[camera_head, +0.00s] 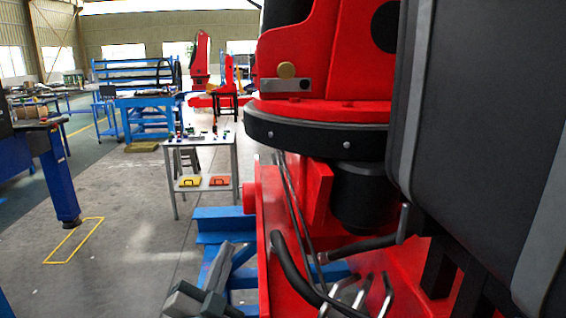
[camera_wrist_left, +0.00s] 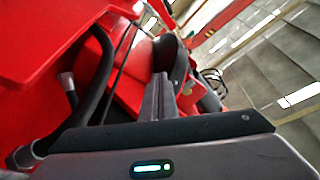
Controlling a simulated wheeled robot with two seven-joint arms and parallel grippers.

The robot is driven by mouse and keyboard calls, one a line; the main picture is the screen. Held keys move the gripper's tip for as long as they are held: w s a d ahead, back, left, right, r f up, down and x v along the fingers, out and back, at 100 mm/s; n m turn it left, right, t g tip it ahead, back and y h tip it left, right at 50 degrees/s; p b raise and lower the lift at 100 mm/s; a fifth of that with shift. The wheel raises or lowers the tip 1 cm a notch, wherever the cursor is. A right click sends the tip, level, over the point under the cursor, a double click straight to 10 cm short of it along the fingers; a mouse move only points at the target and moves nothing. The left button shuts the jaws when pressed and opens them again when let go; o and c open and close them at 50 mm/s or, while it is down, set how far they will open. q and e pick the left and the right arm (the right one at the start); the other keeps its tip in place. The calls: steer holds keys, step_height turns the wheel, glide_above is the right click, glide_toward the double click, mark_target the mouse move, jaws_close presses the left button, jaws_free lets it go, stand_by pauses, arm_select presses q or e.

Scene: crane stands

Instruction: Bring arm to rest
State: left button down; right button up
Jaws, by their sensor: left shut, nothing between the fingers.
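My left gripper (camera_head: 243,257) is low in the head view, in front of the blue frame (camera_head: 224,222) and to the left of the red crane base (camera_head: 285,250). Its grey fingers point up and to the right. In the left wrist view its fingers (camera_wrist_left: 160,82) are together, with nothing held. Red crane parts (camera_wrist_left: 45,45) and black hoses fill the left and middle of that view; I cannot tell how close the fingers are to them. My right gripper is not in view.
A large red and black crane (camera_head: 325,60) fills the right of the head view. Black hoses (camera_head: 288,265) hang on its base. A small table (camera_head: 205,145) with small parts and trays stands behind. A blue leg (camera_head: 60,185) stands at left. The floor (camera_head: 130,235) between is clear.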

arm_select(q)
steer(key=s+a+f+n+g+y, duration=0.1)
steer(key=s+a+f+g, duration=0.15)
steer(key=f, duration=0.55)
steer(key=s+a+f+n+g, duration=0.2)
steer(key=s+f+g, duration=0.15)
steer(key=f, duration=0.45)
steer(key=s+a+f+n+g+y, duration=0.15)
steer(key=s+f, duration=0.25)
steer(key=f, duration=0.4)
steer(key=s+a+f+n+g, duration=0.1)
steer(key=s+a+f+g, duration=0.15)
steer(key=s+f, duration=0.4)
steer(key=s+a+f+n+g, duration=0.1)
steer(key=s+f+g, duration=0.3)
steer(key=s, duration=0.6)
steer(key=s+a+f+n+g, duration=0.1)
steer(key=s+f+g, duration=0.3)
steer(key=s, duration=0.5)
steer(key=s+f+x, duration=0.1)
steer(key=s+x, duration=0.2)
steer(key=x, duration=1.2)
steer(key=s+a+f+x, duration=0.1)
steer(key=s+x, duration=0.3)
steer(key=x, duration=1)
steer(key=s+a+f+g, duration=0.1)
steer(key=s+a+f, duration=0.2)
steer(key=s+f, duration=1.4)
steer(key=shift+s+f+g+b, duration=0.3)
steer(key=shift+s, duration=0.35)
